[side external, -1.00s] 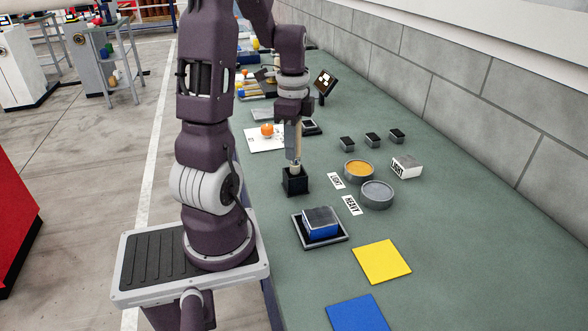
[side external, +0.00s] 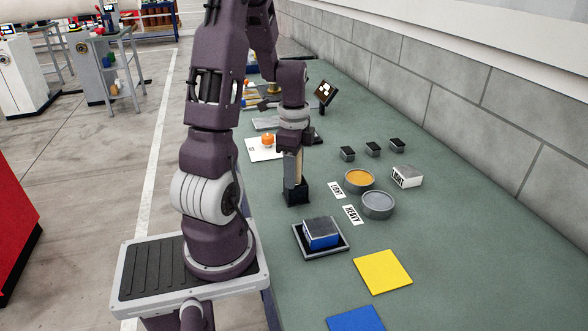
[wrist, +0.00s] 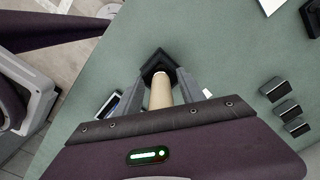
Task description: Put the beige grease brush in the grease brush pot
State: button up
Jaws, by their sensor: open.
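The black square pot (side external: 296,195) stands on the green bench, and its dark rim (wrist: 160,58) shows at the top centre in the wrist view. The beige brush handle (side external: 291,168) is upright over the pot, its lower end hidden by the pot and fingers. In the wrist view, the handle (wrist: 160,93) lies between the two fingers, in line with the pot opening. My gripper (side external: 296,182) points straight down with its fingertips at the pot rim. Its jaws are open, one finger on each side of the handle.
A blue block (side external: 320,235) sits on a dark tray in front of the pot. An orange-filled round tin (side external: 359,179) and a grey one (side external: 378,204) stand to the right, near LIGHT and HEAVY labels. An orange ball (side external: 268,140) lies behind left.

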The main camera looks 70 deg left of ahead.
notch_tip(320, 180, up, 12)
jog(key=shift+f, duration=0.1)
jog(key=shift+w+d+r, duration=0.25)
jog(key=shift+d+r, duration=0.2)
jog(key=shift+d, duration=0.05)
jog(key=w+d+r+n+t+y, duration=0.15)
jog(key=d+r, duration=0.25)
jog(key=d, duration=0.7)
jog(key=s+d+n+t+h, duration=0.1)
jog(key=s+d+n+t, duration=0.3)
jog(key=d, duration=0.9)
jog(key=s+n, duration=0.1)
jog(key=s, duration=0.2)
jog(key=shift+r, duration=0.25)
